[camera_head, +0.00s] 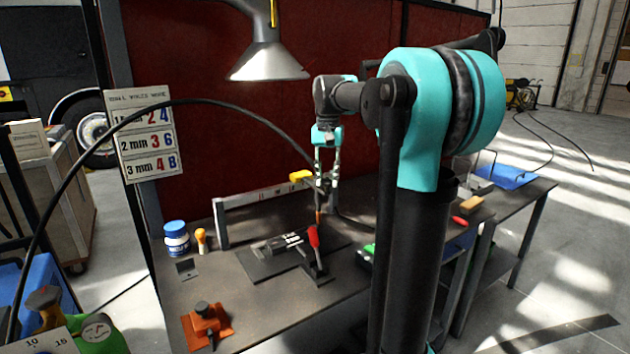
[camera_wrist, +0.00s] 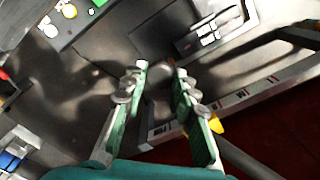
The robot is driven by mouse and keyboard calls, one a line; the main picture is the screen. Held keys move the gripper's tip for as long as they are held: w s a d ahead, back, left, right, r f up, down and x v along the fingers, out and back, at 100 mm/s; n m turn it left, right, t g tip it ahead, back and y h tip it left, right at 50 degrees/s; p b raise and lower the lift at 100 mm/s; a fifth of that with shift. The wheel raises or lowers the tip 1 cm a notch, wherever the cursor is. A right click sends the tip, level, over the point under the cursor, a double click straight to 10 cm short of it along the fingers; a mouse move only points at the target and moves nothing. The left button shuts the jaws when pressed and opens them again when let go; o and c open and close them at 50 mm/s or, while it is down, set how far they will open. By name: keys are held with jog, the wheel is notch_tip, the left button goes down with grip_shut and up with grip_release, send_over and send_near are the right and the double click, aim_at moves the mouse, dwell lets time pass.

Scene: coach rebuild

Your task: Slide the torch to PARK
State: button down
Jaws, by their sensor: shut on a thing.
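The torch (camera_head: 319,214) hangs upright at the bench's rear rail, with a copper-coloured tip pointing down and a black hose joined near its top. The light grey rail (camera_head: 262,195) carries small marks too small to read, so I cannot tell which one is PARK. My gripper (camera_head: 326,181) comes down from above and is shut on the torch at the rail's right part. In the wrist view, the fingers (camera_wrist: 160,76) close around a dark part, mostly hidden between them. A yellow piece (camera_head: 300,176) sits just left of the gripper; it also shows in the wrist view (camera_wrist: 216,124).
A black fixture with a red-handled clamp (camera_head: 314,238) stands below the torch. A lamp hood (camera_head: 266,62) hangs above; the hose (camera_head: 225,103) arcs left.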

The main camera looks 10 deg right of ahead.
jog(key=w+d, duration=0.2)
jog(key=d, duration=0.4)
jog(key=shift+w+d, duration=0.15)
jog(key=shift+w, duration=0.2)
jog(key=c, duration=1.2)
grip_release()
jog(key=shift+d, duration=0.15)
jog(key=shift+r, duration=0.1)
notch_tip(320, 180, up, 12)
jog(key=shift+f, duration=0.1)
jog(key=shift+s, duration=0.1)
